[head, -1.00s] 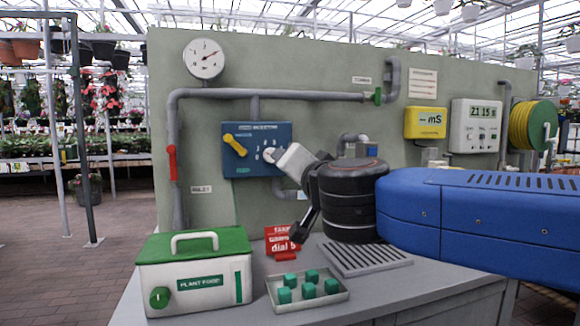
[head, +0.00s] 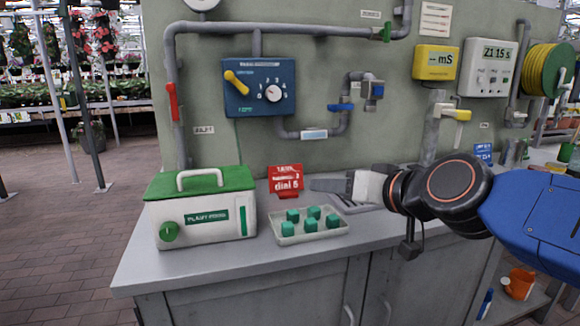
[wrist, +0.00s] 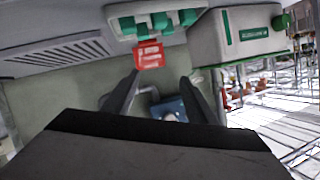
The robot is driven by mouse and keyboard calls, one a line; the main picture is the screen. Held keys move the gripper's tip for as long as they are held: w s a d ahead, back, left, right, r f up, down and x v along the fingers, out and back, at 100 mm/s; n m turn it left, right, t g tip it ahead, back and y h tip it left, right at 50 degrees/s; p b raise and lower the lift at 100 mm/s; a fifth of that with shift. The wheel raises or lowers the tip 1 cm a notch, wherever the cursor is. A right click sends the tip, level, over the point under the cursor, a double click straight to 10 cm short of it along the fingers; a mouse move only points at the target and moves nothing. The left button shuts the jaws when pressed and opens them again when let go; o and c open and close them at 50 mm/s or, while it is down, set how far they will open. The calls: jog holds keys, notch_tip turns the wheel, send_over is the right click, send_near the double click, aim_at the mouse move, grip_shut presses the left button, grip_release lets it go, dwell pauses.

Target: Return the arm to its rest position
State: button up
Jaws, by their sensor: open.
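My gripper (head: 326,192) is over the grey counter (head: 190,268), to the right of the red "dial 5" card (head: 286,180), and points left. Its fingers are apart with nothing between them. In the wrist view my gripper (wrist: 158,82) also shows two spread fingers, with the red card (wrist: 149,55) beyond them. The blue dial panel (head: 259,87) on the wall is clear of my arm. Its yellow lever (head: 236,82) slants and its white knob (head: 273,92) is in plain view.
A tray of several green cubes (head: 286,239) lies just left of and in front of my gripper. A white box with a green lid (head: 205,222) stands further left. Pipes and a blue-handled valve (head: 341,107) are on the wall behind. A slotted grate (wrist: 60,57) shows in the wrist view.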

jog(key=s+d+f+m+g+h, duration=0.1)
jog(key=s+d+f+g+h, duration=0.2)
jog(key=s+d+f, duration=0.5)
jog(key=s+d+f+m+g+h, duration=0.1)
jog(key=s+d+f+g+h, duration=0.3)
jog(key=s+d+f, duration=0.4)
jog(key=d+f, duration=0.3)
jog(key=f, duration=0.4)
jog(key=shift+s+d+h, duration=0.3)
jog(key=shift+s+d, duration=0.05)
jog(key=shift+s, duration=0.05)
